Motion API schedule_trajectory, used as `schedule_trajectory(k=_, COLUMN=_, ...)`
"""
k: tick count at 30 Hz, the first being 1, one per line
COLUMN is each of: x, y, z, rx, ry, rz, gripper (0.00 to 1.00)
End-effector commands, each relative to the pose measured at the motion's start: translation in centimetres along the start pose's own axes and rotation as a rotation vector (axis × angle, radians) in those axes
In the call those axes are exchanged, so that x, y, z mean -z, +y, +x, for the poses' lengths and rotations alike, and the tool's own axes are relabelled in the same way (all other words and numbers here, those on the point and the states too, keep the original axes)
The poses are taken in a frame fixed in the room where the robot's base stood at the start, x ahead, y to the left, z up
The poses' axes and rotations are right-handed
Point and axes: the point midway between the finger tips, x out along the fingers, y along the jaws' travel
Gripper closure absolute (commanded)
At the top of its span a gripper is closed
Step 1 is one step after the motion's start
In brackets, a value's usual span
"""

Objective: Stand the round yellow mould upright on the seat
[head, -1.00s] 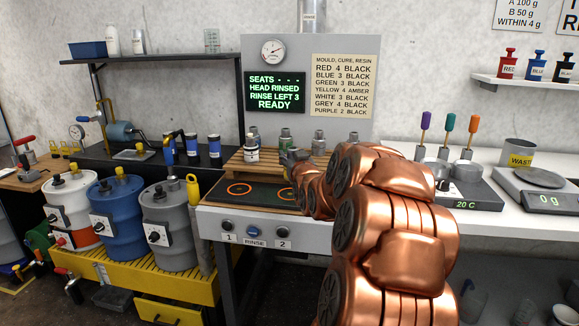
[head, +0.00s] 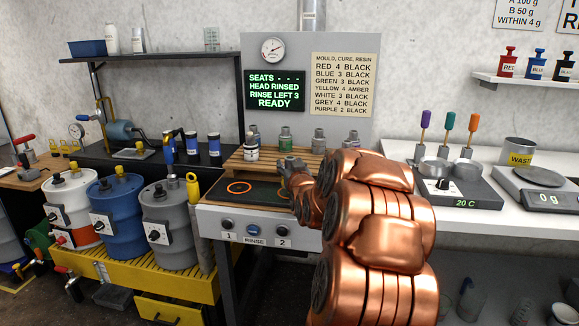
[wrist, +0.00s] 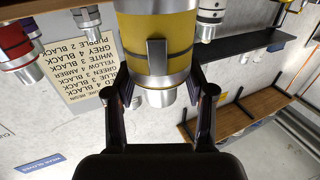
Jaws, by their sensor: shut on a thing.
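My gripper (wrist: 160,92) is shut on the round yellow mould (wrist: 155,48) in the wrist view, one finger on each side. That view is upside down; the mould's narrow pale neck points to the picture's bottom. In the head view my gripper (head: 290,170) is over the right part of the dark seat plate (head: 262,186), its mould not clearly seen there. An orange seat ring (head: 239,188) on the plate's left is empty. The right ring is mostly hidden behind my gripper and arm. I cannot tell the gap between mould and plate.
A wooden rack (head: 240,163) with several moulds stands behind the plate. The display (head: 275,91) reads READY with dashes for seats. A yellow-handled tool (head: 193,188) stands left of the bench. Drums stand at left; a scale (head: 541,178) is at right.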

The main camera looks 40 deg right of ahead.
Motion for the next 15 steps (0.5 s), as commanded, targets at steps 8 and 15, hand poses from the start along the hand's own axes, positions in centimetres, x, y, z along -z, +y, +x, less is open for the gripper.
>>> schedule_trajectory(k=8, x=-0.74, y=0.02, z=0.00, rx=0.000, ry=0.001, rz=0.000, gripper=0.95)
schedule_trajectory(k=15, x=-0.89, y=0.02, z=0.00, rx=0.000, ry=0.000, rz=0.000, gripper=0.41)
